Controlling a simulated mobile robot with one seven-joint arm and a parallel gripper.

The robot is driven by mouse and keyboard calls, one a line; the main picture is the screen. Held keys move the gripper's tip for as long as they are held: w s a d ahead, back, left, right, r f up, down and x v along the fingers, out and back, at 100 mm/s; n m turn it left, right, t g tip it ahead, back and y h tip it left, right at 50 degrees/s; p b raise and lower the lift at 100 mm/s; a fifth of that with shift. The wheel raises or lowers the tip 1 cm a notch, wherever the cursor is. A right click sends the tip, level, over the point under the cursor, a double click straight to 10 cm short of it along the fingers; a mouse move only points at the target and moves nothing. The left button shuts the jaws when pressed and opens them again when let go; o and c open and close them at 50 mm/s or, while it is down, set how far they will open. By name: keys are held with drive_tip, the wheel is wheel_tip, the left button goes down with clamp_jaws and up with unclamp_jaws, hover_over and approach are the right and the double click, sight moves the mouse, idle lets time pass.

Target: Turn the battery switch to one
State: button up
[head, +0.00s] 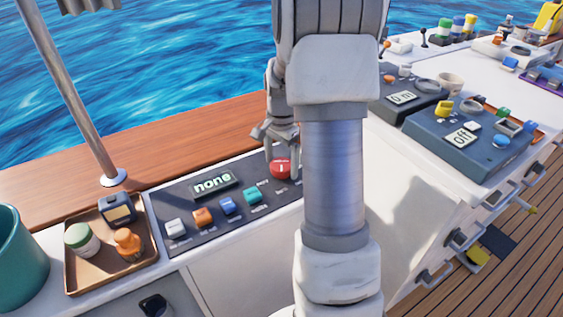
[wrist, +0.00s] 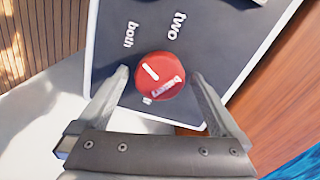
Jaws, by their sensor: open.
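The battery switch (head: 281,168) is a round red knob on a dark panel (head: 172,199), partly hidden by my arm in the head view. The panel's display (head: 213,183) reads "none". My gripper (wrist: 160,77) is open, one finger on each side of the knob. Whether the fingers touch it I cannot tell.
Several coloured switches (head: 228,206) line the panel's front. A tray (head: 72,276) with small items and a teal bucket (head: 20,255) stand left. A post (head: 70,95) rises behind the tray. A second console (head: 468,140) reading "Off" is at right. Wooden trim (head: 130,158) runs behind.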

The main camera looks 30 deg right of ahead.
drive_tip(key=c, duration=1.3)
drive_tip(key=shift+r+n+p, duration=0.1)
drive_tip(key=shift+n+p, duration=0.25)
drive_tip(key=shift+n, duration=0.05)
drive_tip(key=n+p, duration=0.2)
drive_tip(key=n, duration=0.2)
drive_tip(key=shift+n+p, duration=0.3)
drive_tip(key=n+p, duration=0.2)
drive_tip(key=n, duration=0.4)
drive_tip(key=shift+n, duration=0.3)
